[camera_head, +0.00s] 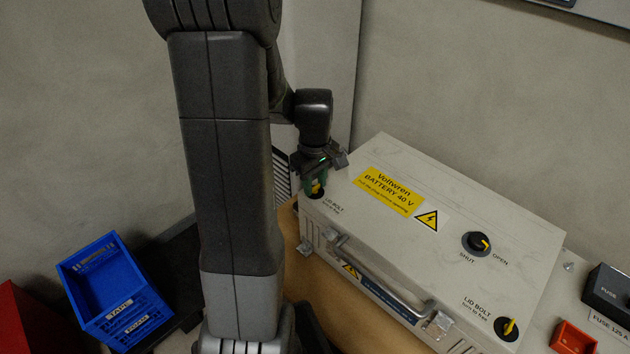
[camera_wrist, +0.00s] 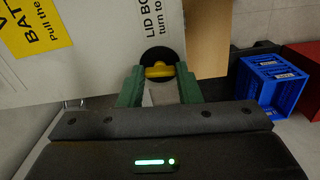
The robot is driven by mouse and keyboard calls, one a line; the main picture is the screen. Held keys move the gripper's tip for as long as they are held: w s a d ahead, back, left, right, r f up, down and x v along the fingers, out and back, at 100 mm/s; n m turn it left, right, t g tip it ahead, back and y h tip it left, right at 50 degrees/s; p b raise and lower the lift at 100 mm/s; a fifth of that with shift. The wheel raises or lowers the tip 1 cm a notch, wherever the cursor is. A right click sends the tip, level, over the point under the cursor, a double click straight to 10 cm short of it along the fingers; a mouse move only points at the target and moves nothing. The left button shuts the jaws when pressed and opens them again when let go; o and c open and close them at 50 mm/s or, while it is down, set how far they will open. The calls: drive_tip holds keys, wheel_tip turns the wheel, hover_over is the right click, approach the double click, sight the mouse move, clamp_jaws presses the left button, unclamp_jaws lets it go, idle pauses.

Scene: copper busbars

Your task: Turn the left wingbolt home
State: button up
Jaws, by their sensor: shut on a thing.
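The left wingbolt shows in the wrist view as a yellow wing (camera_wrist: 158,71) on a round black base, beside the words "LID BOLT". It sits near the left corner of the pale battery case (camera_head: 455,215). My gripper (camera_head: 317,186) is over that corner, pointing down. In the wrist view its two green fingers (camera_wrist: 160,84) are shut on the yellow wing, one at each end. In the head view the wingbolt is mostly hidden by the fingers. A second lid bolt (camera_head: 510,327) with a yellow wing is at the case's near right corner.
A black knob (camera_head: 480,243) marked SHUT and OPEN stands on the lid. A metal handle (camera_head: 380,280) runs along the case front. A blue crate (camera_head: 117,290) is at lower left. A small red bin (camera_head: 573,338) and a dark fuse box (camera_head: 608,292) are at right.

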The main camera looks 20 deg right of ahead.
sight(315, 186)
drive_tip(key=m, duration=0.8)
drive_tip(key=shift+m, duration=0.4)
drive_tip(key=m, duration=0.4)
drive_tip(key=shift+m, duration=2.1)
drive_tip(key=o, duration=1)
wheel_tip(315, 186, up, 14)
drive_tip(key=shift+f+p, duration=0.1)
drive_tip(key=shift+p, duration=0.6)
